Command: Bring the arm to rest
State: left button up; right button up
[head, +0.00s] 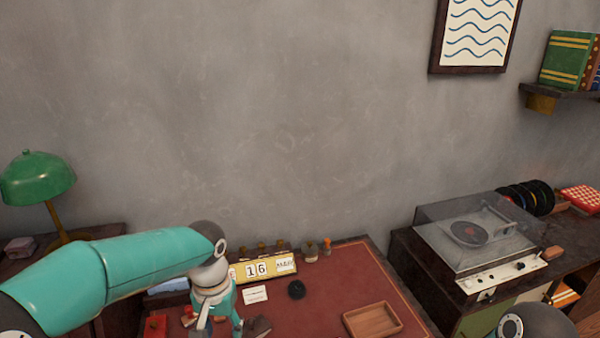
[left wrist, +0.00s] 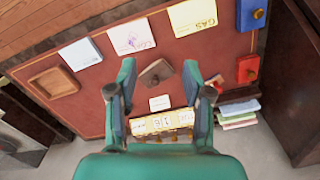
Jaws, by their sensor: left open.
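My left arm (head: 110,269) reaches in from the left in the head view and bends down over the red desk (head: 345,274). Its gripper is cut off by the bottom edge there. In the left wrist view my left gripper (left wrist: 160,75) is open, its two teal fingers wide apart with nothing held between them. A dark brown block (left wrist: 157,73) lies on the desk below, seen between the fingers; I cannot tell the height above it. My right gripper is not in view.
A yellow calendar (head: 262,268), a white card (head: 254,294), a small black object (head: 297,289) and a wooden tray (head: 372,320) are on the desk. A green lamp (head: 38,178) stands left, a record player (head: 480,240) right. Red box (left wrist: 248,68) and papers (left wrist: 131,37) lie near the gripper.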

pick_arm(q)
jog(key=s+a+f+n+g+h+b, duration=0.1)
jog(key=s+f+g+b, duration=0.3)
jog(key=f, duration=0.7)
jog(key=s+a+f+b, duration=0.1)
jog(key=s+f, duration=0.5)
jog(key=f, duration=0.6)
jog(key=s+d+f+n+t+h+b, duration=0.1)
jog(key=s+d+f+t, duration=0.1)
jog(key=s+f, duration=0.2)
jog(key=s+d+f+t+h+b, duration=0.2)
jog(key=s+d+f+t, duration=0.1)
jog(key=f, duration=0.7)
jog(key=shift+s+n, duration=0.4)
jog(key=shift+s, duration=0.4)
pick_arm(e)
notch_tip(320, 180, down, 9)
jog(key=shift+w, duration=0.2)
